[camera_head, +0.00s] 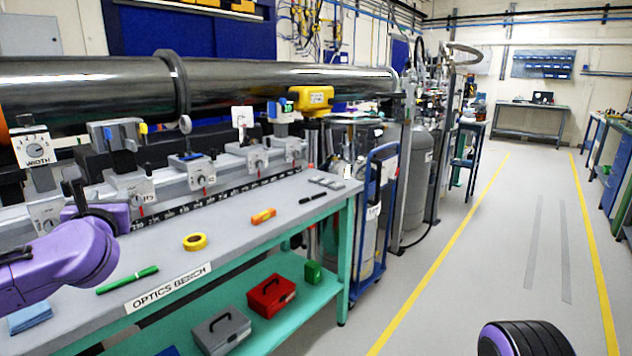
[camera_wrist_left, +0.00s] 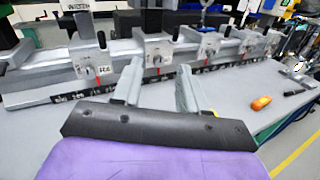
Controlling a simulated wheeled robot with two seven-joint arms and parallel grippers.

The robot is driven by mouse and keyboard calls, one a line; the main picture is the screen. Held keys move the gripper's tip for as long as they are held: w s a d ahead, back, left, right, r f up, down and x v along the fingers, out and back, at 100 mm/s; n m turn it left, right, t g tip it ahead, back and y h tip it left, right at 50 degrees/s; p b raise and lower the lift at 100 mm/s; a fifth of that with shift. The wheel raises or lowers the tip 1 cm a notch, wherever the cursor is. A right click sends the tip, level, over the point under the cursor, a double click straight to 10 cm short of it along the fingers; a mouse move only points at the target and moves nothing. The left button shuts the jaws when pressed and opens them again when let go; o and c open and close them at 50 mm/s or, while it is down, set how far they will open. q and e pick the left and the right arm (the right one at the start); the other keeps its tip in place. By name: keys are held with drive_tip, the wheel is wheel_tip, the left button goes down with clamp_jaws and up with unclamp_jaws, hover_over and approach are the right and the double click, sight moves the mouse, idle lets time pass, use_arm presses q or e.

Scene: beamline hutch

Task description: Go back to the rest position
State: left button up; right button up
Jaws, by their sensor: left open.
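My left gripper (camera_wrist_left: 158,85) shows in the left wrist view with its two pale grey fingers apart and nothing between them. It points at the row of instrument carriages on the rail (camera_wrist_left: 160,82) at the back of the bench. In the head view my purple left arm comes in from the left and reaches over the left end of the optics bench (camera_head: 230,243). The fingers there are mostly hidden by the wrist. Only a dark and purple part of my own body shows at the bottom right; my right gripper is not in view.
A red box (camera_head: 271,296) and a grey box (camera_head: 221,332) stand on the lower shelf. Open floor (camera_head: 500,240) lies right.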

use_arm(q)
drive_tip(key=d+f+m+g+h+p, duration=0.1)
drive_tip(key=d+f+m+h, duration=0.3)
drive_tip(key=d+f+m, duration=0.65)
drive_tip(key=s+d+f+m+g+h+p, duration=0.1)
drive_tip(key=s+d+f+m+g, duration=0.15)
drive_tip(key=f+m, duration=0.5)
drive_tip(key=s+d+f+m+g+h+p, duration=0.15)
drive_tip(key=s+f+m, duration=0.25)
drive_tip(key=f, duration=0.7)
drive_tip(key=s+f+m+g+p, duration=0.3)
drive_tip(key=s+f+m, duration=0.2)
drive_tip(key=s+f, duration=0.5)
drive_tip(key=s+a+f+m+g+y+p, duration=0.1)
drive_tip(key=s+a+f+m+g, duration=0.1)
drive_tip(key=s, duration=0.8)
drive_tip(key=s+a+f+m+g+y+p, duration=0.1)
drive_tip(key=s+a+f+m+g+p, duration=0.1)
drive_tip(key=s, duration=0.9)
wheel_tip(320, 180, down, 3)
drive_tip(key=shift+a+f+m+g, duration=0.2)
drive_tip(key=shift+a+m+g, duration=0.35)
drive_tip(key=shift+m, duration=0.55)
